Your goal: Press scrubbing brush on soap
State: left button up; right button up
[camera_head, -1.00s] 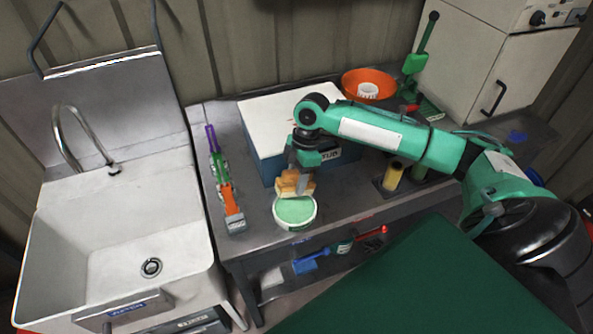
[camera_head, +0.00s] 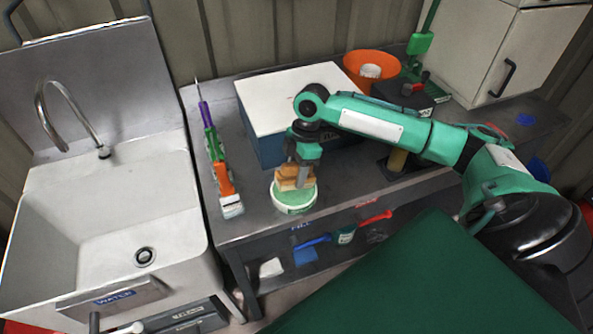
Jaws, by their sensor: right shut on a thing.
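The scrubbing brush (camera_head: 290,180) has a tan, wood-coloured body. My right gripper (camera_head: 298,165) points down and is shut on it. The soap (camera_head: 297,197) is a pale green surface in a round white-and-green tub on the bench. The brush is over the back part of the tub and hides some of the soap. I cannot tell whether its underside touches the soap. My left gripper is not in view.
A blue box with a white lid (camera_head: 290,95) stands just behind the tub. A white sink (camera_head: 110,225) is left of the bench (camera_head: 255,225).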

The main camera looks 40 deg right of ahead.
aim_at(294, 165)
jog(key=shift+f, duration=0.45)
dwell(0.8)
jog(key=shift+f+p, duration=0.15)
jog(key=shift+p, duration=0.3)
dwell(2.0)
notch_tip(294, 165, up, 7)
jog(key=p, duration=0.8)
